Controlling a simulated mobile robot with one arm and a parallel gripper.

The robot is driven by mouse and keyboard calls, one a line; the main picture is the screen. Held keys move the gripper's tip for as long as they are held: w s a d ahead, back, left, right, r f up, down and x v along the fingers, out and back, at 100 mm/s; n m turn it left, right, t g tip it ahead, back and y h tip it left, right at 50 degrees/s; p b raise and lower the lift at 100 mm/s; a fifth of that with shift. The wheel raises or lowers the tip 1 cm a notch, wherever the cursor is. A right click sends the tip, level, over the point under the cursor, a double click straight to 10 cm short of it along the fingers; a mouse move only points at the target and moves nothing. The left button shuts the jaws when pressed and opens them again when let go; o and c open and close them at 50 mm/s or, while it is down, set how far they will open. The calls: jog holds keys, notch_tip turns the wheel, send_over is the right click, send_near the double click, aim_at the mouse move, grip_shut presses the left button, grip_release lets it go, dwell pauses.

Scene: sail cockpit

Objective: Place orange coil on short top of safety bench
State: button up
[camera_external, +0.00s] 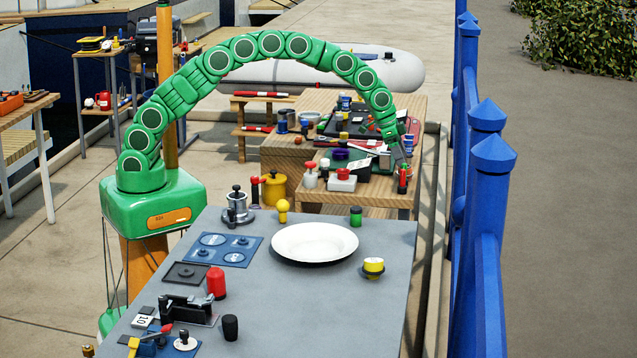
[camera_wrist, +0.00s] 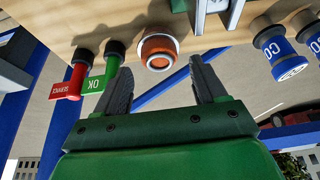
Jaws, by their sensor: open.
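In the external view my gripper (camera_external: 401,158) is low at the right side of the crowded wooden workbench (camera_external: 370,190); I cannot pick out the coil there. A two-level wooden bench (camera_external: 252,130) with red-and-white items stands behind; I cannot tell which bench is the safety bench.
In the wrist view, a green OK item (camera_wrist: 98,78) and a red item (camera_wrist: 75,78) stand left of the coil, and blue-and-white cylinders (camera_wrist: 278,50) right. A grey table (camera_external: 300,310) with a white plate (camera_external: 314,242) is in front. Blue posts (camera_external: 487,200) line the right.

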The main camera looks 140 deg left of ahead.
jog(key=v, duration=0.7)
